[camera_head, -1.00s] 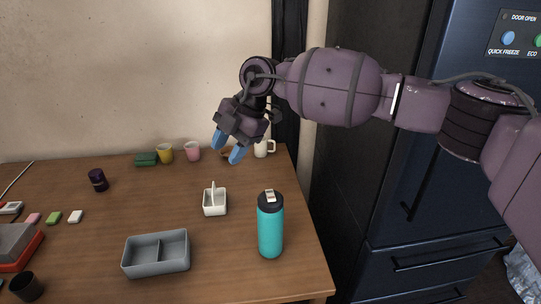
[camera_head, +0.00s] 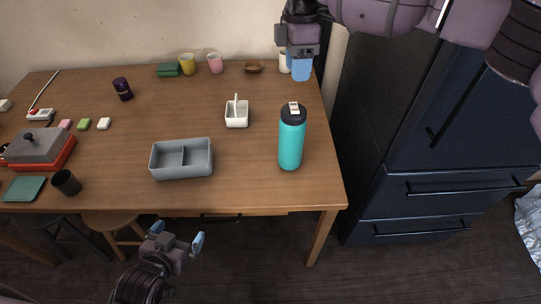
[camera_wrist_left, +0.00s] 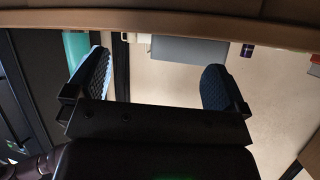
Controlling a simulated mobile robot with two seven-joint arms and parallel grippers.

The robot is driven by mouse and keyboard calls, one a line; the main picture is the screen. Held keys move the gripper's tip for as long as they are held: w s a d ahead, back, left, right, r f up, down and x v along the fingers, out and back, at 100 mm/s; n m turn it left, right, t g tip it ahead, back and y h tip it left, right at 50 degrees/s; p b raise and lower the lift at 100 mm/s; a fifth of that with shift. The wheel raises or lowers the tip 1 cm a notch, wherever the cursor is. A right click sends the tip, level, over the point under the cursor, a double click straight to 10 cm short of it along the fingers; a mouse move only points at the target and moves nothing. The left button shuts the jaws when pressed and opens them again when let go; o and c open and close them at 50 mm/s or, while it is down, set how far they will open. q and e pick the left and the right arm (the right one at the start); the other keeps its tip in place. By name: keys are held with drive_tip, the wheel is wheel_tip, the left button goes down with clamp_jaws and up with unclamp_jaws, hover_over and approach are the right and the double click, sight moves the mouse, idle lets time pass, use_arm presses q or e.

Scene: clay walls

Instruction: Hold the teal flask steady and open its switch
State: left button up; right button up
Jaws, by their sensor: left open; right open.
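The teal flask (camera_head: 291,140) stands upright on the right part of the table, with a black lid and a small pale switch (camera_head: 294,106) on top. It also shows in part at the upper left of the left wrist view (camera_wrist_left: 76,45). My left gripper (camera_head: 178,236) is open and empty, low in front of the table's front edge, to the left of the flask and apart from it. My right gripper (camera_head: 301,68) is open above the back right of the table, behind the flask and not touching it. One of its fingers largely hides the other.
A grey divided box (camera_head: 182,173) and a white caddy (camera_head: 237,120) stand left of the flask on the wooden table (camera_head: 235,198). Cups (camera_head: 215,64) and a brown bowl (camera_head: 253,67) line the back. Stools (camera_head: 110,222) stand below. A dark fridge (camera_head: 420,190) is at right.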

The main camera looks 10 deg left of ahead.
use_arm(q)
drive_tip(key=w+d+r+h, duration=0.2)
drive_tip(key=w+d, duration=0.1)
drive_tip(key=w+d+r+t+h, duration=0.1)
drive_tip(key=w+d+r, duration=0.1)
drive_tip(key=w+d, duration=0.2)
drive_tip(key=w+d+r+n+h, duration=0.1)
drive_tip(key=w+d+r+h, duration=0.1)
drive_tip(key=w+d, duration=0.1)
drive_tip(key=shift+w+d+h, duration=0.3)
drive_tip(key=shift+w+d, duration=0.1)
drive_tip(key=shift+d, duration=0.3)
drive_tip(key=w+d+r+n+h, duration=0.3)
drive_tip(key=d+n, duration=0.1)
drive_tip(key=d, duration=0.1)
drive_tip(key=n+t+h, duration=0.1)
drive_tip(key=n+h, duration=0.1)
drive_tip(key=n, duration=0.7)
approach(291, 139)
drive_tip(key=d, duration=0.3)
drive_tip(key=shift+w+d+f+n+t+y, duration=0.25)
drive_tip(key=shift+w+d+f+n+y, duration=0.3)
drive_tip(key=shift+w+n, duration=1.95)
drive_tip(key=shift+w+d+f+n+t+y, duration=0.2)
drive_tip(key=shift+w+d+f+n+y, duration=0.75)
drive_tip(key=shift+n, duration=2.7)
drive_tip(key=shift+w+d+f+n+t, duration=0.25)
drive_tip(key=shift+w+n, duration=1.95)
drive_tip(key=shift+n, duration=0.85)
